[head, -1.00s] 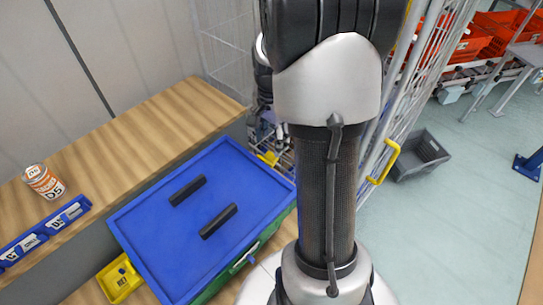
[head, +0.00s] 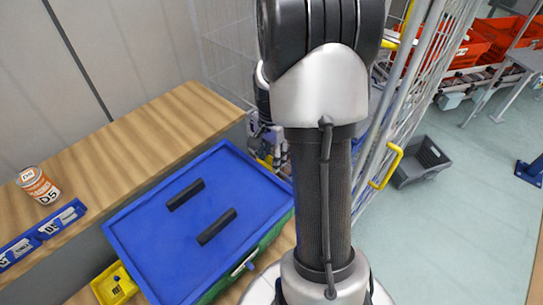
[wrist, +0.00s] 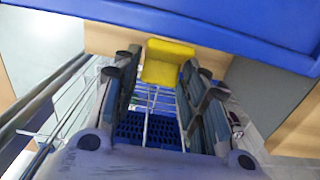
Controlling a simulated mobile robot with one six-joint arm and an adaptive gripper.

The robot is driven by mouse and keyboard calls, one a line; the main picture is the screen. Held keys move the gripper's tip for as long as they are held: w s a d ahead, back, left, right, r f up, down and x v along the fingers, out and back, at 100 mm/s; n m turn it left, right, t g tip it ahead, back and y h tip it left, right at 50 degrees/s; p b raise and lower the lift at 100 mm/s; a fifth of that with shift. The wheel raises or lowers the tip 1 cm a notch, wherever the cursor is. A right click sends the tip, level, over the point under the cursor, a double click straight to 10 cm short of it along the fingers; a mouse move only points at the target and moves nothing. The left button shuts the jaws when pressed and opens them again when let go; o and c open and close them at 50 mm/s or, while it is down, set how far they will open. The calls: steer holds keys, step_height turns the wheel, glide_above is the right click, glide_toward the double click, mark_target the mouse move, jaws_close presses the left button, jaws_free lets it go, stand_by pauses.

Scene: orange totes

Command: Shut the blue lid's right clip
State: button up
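The blue lid (head: 200,255) lies flat on a green tote (head: 272,236), with two black bars on top. In the wrist view the lid's edge (wrist: 220,22) crosses the top. A yellow clip (wrist: 168,64) stands out below that edge; in the head view a bit of yellow (head: 266,161) shows at the lid's far right side, mostly hidden. My gripper (wrist: 160,75) is open and empty, its fingertips apart at either side of the clip's near end. I cannot tell whether they touch it. In the head view my gripper (head: 268,140) is partly hidden behind my arm.
A yellow bin (head: 114,284) sits by the lid's left. A wire cage (head: 400,110) stands close right of my arm. A grey crate (head: 421,161) lies on open floor.

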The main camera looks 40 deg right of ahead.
mark_target(271, 160)
steer(key=c, duration=0.6)
steer(key=shift+s+y+p, duration=0.1)
steer(key=shift+y+p, duration=0.5)
steer(key=shift+p, duration=0.55)
steer(key=shift+f+y+p, duration=0.1)
steer(key=shift+y+p, duration=0.3)
steer(key=shift+p, duration=0.25)
steer(key=shift+a+f+y+p, duration=0.2)
steer(key=shift+f+y+p, duration=0.4)
steer(key=shift+y, duration=0.5)
steer(key=o, duration=1)
steer(key=shift+o, duration=0.2)
steer(key=shift+r, duration=0.15)
step_height(271, 160, up, 10)
